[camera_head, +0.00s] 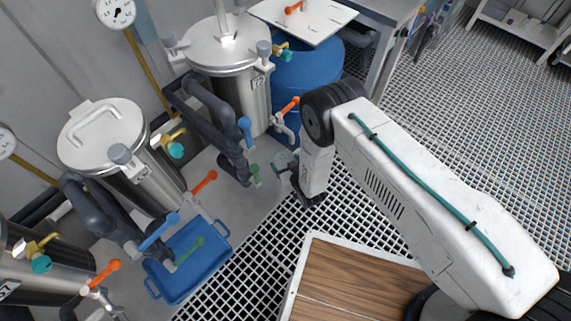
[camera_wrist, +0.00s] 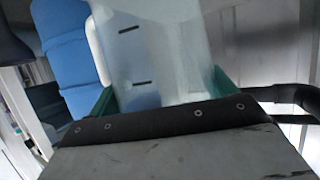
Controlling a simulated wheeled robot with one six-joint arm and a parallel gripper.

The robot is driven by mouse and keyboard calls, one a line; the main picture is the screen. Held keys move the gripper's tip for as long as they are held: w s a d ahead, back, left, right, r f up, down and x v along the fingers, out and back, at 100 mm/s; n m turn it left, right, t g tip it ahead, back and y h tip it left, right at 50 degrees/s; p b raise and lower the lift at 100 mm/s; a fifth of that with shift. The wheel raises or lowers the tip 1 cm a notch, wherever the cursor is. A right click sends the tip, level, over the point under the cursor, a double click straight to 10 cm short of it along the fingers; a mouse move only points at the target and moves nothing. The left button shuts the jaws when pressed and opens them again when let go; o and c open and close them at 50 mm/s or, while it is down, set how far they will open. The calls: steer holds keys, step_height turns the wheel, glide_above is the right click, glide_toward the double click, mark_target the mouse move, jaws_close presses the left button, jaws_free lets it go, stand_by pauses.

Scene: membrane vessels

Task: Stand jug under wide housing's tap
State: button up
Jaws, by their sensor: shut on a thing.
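My gripper (camera_head: 291,176) is shut on a translucent jug (camera_head: 283,160), to the right of the back housing's base and partly behind my arm. In the wrist view the jug (camera_wrist: 155,55) is upright between the green fingers, with dark marks on its wall and a pale handle on the left. Steel housings stand along the wall: one at the back (camera_head: 255,98), one in the middle (camera_head: 150,183) and one at the front left (camera_head: 45,268). Each has an orange-handled tap low down; the back one's tap (camera_head: 283,124) is just above and behind the jug. Which housing is widest is unclear.
A blue drum (camera_head: 300,75) with a white board (camera_head: 305,14) on top stands behind the tap. Dark pipes with blue and green handles (camera_head: 230,135) project between the housings. A blue tray (camera_head: 190,290) lies at the front. Open grating (camera_head: 250,235) is free before the housings.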

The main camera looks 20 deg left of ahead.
steer(key=shift+f, duration=0.95)
steer(key=o, duration=1.2)
steer(key=shift+s+d+r, duration=0.1)
steer(key=shift+d+r, duration=0.05)
steer(key=shift+r, duration=0.05)
steer(key=v, duration=1.1)
steer(key=shift+s+d, duration=0.2)
steer(key=shift+d, duration=0.05)
